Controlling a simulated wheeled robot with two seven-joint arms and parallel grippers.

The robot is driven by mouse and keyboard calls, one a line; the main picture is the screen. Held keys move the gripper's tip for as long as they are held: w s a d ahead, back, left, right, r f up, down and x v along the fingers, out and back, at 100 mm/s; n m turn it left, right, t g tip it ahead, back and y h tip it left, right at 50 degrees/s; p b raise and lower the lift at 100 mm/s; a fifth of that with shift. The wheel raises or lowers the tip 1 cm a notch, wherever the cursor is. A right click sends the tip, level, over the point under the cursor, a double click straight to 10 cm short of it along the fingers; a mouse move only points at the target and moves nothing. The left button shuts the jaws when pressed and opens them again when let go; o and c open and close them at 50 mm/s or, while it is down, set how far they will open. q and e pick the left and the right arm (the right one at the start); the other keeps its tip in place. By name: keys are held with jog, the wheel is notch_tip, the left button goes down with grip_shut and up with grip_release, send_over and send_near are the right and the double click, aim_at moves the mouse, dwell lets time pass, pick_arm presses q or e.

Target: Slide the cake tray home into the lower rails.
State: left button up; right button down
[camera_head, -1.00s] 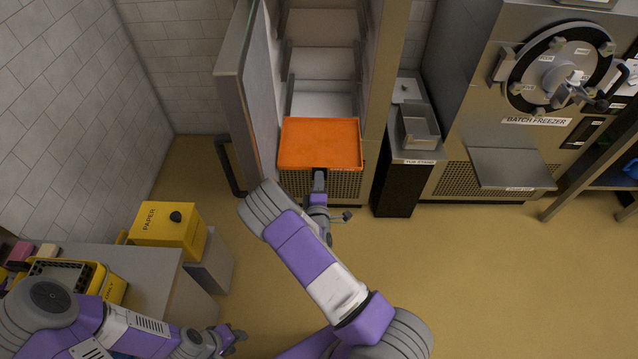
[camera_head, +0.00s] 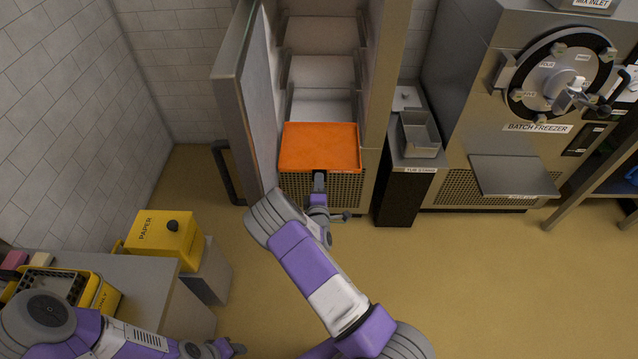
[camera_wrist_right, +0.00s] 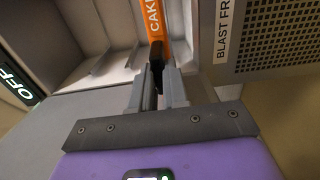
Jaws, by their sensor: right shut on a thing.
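The orange cake tray (camera_head: 319,148) lies flat at the open front of the tall steel cabinet, below the pale inner shelves. Its rear edge is inside the opening and its front part is in view; the rails beneath it are hidden. My right gripper (camera_head: 319,180) is shut on the middle of the tray's front edge. In the right wrist view my right gripper's fingers (camera_wrist_right: 157,88) close on a dark piece at the orange tray front (camera_wrist_right: 155,22), lettered "CAK…". My left gripper (camera_head: 237,348) is at the bottom edge, away from the tray; its fingers are unclear.
The cabinet door (camera_head: 245,110) stands open on the left, close to my right arm. A grille (camera_head: 345,188) is under the tray. The tub stand (camera_head: 408,165) and batch freezer (camera_head: 530,128) stand right. A yellow paper bin (camera_head: 165,238) is lower left. Floor in front is clear.

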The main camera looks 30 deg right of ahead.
aim_at(319, 170)
jog(key=shift+w+d, duration=0.1)
dwell(0.6)
jog(key=shift+x, duration=3.95)
jog(key=shift+w, duration=0.1)
